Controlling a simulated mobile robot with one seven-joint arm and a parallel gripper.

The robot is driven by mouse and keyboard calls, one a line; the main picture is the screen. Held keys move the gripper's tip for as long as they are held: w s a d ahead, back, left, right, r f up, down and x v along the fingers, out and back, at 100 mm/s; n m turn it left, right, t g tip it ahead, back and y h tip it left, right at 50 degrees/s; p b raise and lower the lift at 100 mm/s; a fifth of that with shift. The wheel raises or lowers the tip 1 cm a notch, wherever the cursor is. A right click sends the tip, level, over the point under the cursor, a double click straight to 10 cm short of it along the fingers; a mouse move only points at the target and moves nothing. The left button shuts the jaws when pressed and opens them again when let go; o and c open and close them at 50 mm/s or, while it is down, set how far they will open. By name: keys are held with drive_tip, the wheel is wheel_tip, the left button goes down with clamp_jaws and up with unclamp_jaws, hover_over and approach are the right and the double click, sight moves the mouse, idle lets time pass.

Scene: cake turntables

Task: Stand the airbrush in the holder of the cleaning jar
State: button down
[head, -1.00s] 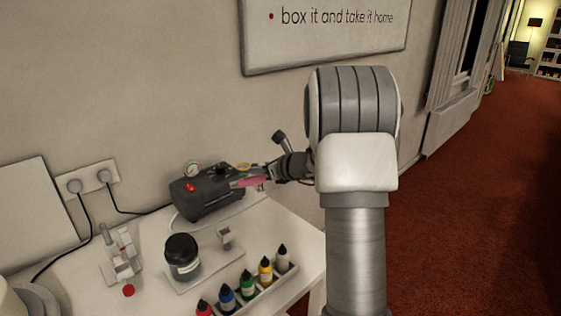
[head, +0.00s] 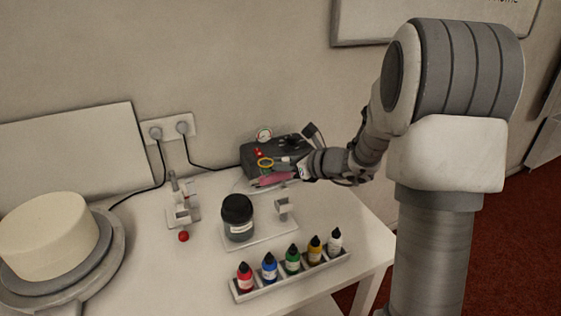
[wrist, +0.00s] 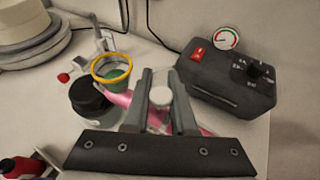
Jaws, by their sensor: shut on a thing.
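The airbrush has a pink body (head: 272,180) and a cup with a yellow rim (head: 265,163). My gripper (head: 291,169) is shut on the airbrush, in front of the compressor and above the table. In the wrist view the cup (wrist: 112,70) holds something green, and the pink body (wrist: 119,98) passes behind my gripper's fingers (wrist: 160,92). The cleaning jar (head: 238,217) is dark with a black lid and stands on a white base. Its holder, a small pale bracket (head: 283,207), stands empty to the jar's right. The jar's lid (wrist: 88,95) shows left of my fingers; I cannot make out the holder there.
The compressor (head: 255,156), with a gauge, sits by the wall. A rack of several paint bottles (head: 293,262) lies in front of the jar. A small white stand (head: 183,205) and red ball (head: 184,236) are left. A cake (head: 45,235) is on a turntable at far left.

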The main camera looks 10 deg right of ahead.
sight(277, 180)
drive_tip(key=shift+f+b, duration=2.15)
drive_tip(key=shift+f, duration=0.65)
drive_tip(key=shift+f+b, duration=0.3)
drive_tip(key=shift+f, duration=0.05)
drive_tip(key=c, duration=0.7)
unclamp_jaws()
drive_tip(key=shift+o, duration=0.2)
drive_tip(key=p+v, duration=0.3)
drive_tip(key=v, duration=1.4)
drive_tip(key=shift+s+d+r+p, duration=0.15)
drive_tip(key=shift+d+r+p, duration=0.05)
drive_tip(key=shift+p, duration=0.1)
